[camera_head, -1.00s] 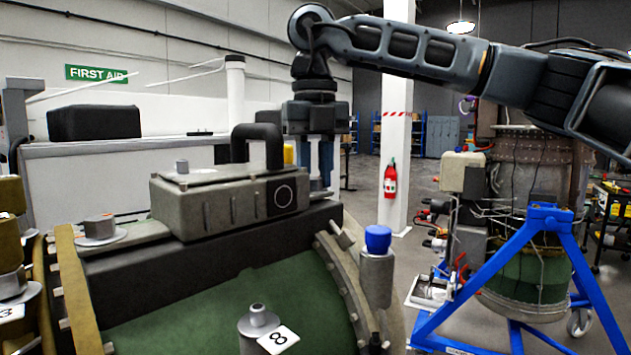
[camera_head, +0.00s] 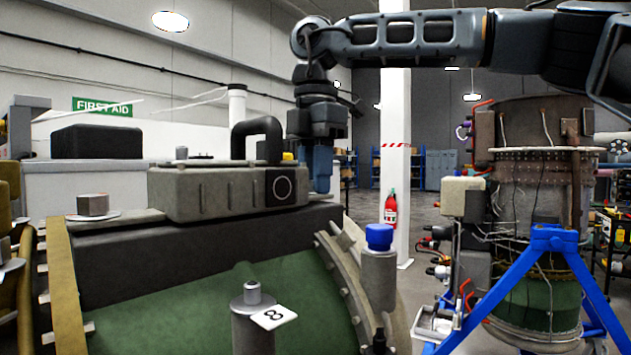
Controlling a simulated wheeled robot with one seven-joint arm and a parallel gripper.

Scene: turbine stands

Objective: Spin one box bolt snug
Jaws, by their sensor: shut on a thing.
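The grey box (camera_head: 215,191) has a black panel with a white ring (camera_head: 283,188) at its right end. It sits on a dark block (camera_head: 180,250) above the green turbine casing (camera_head: 190,305). A small bolt head (camera_head: 182,153) stands on the box's top left. My gripper (camera_head: 321,188) points down just beyond the box's right end, its blue fingers close together. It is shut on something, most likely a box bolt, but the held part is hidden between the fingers. I cannot tell how deep the bolt sits.
A black bent pipe (camera_head: 257,128) and a yellow part (camera_head: 288,156) stand beside my gripper. A blue-capped post (camera_head: 379,238) and a post with an 8 tag (camera_head: 274,318) are in front. A blue stand (camera_head: 550,241) holds another turbine at right.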

